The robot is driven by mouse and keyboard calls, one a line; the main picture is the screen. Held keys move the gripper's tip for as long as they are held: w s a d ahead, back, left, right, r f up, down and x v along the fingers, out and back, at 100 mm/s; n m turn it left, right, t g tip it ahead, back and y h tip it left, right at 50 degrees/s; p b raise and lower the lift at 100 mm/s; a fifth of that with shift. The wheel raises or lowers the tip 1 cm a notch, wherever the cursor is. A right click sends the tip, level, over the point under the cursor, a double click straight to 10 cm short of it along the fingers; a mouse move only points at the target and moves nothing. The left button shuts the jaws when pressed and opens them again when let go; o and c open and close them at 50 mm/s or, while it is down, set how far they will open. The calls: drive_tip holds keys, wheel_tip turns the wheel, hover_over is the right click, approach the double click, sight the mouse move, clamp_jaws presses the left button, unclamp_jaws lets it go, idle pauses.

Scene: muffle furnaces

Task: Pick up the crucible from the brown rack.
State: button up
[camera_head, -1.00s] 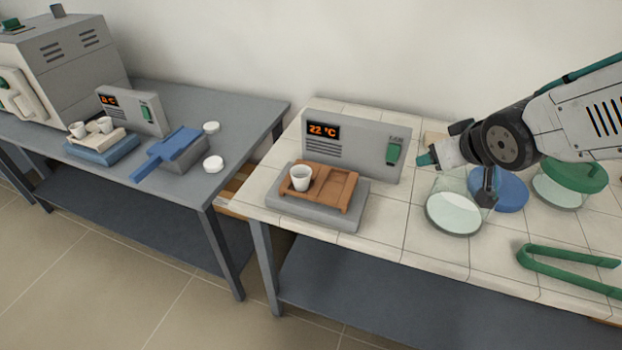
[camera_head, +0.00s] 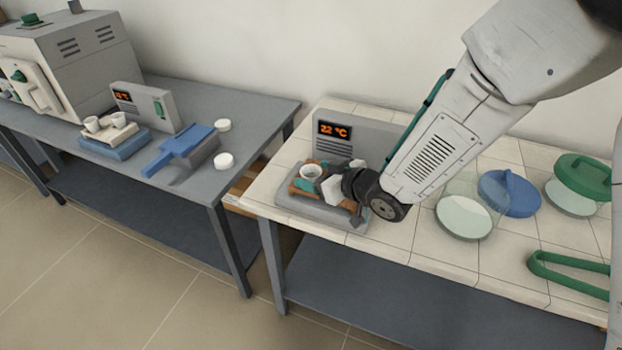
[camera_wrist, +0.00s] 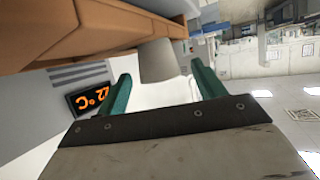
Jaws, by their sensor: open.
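The white crucible (camera_head: 311,171) stands upright in the brown rack (camera_head: 293,189), at its left end in the head view. My gripper (camera_head: 314,176) has reached in low from the right, with a green fingertip on either side of the crucible. In the wrist view the crucible (camera_wrist: 158,61) sits between the open fingertips (camera_wrist: 162,70), with a gap visible on both sides. The brown rack (camera_wrist: 90,32) runs along the top left of that view. My wrist hides much of the rack's right part in the head view.
The rack rests on a grey plate (camera_head: 333,215) before a display unit (camera_head: 335,133) reading 22 °C. Glass dishes (camera_head: 465,217), a blue lid (camera_head: 512,194), a green lid (camera_head: 583,178) and green tongs (camera_head: 560,272) lie to the right. The left table (camera_head: 250,105) stands across a gap.

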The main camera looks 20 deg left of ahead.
drive_tip(key=shift+x, duration=1.2)
drive_tip(key=c, duration=1.1)
drive_tip(key=shift+o, duration=0.2)
drive_tip(key=shift+r, duration=0.15)
